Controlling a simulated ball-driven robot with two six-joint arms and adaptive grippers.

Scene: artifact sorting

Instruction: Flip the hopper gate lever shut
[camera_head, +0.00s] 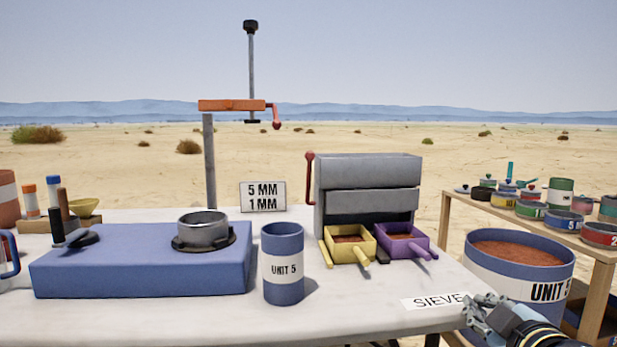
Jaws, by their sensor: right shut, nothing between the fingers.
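A grey metal hopper box (368,172) stands on the white table, with a dark opening low in its front. A red lever (310,180) with a round knob at its top stands roughly upright on the box's left side. A yellow pan (348,246) and a purple pan (400,240), both with reddish-brown soil, sit below the opening. My right gripper (482,313) is shut and empty at the lower right, by the table's front right corner, well apart from the lever. My left gripper is out of view.
A blue UNIT 5 can (283,266) stands in front of the hopper, left of the yellow pan. A blue block (142,270) carries a metal sieve (203,230). A large UNIT 5 tub (520,270) stands off the table's right. A SIEVE label (436,301) lies at the edge.

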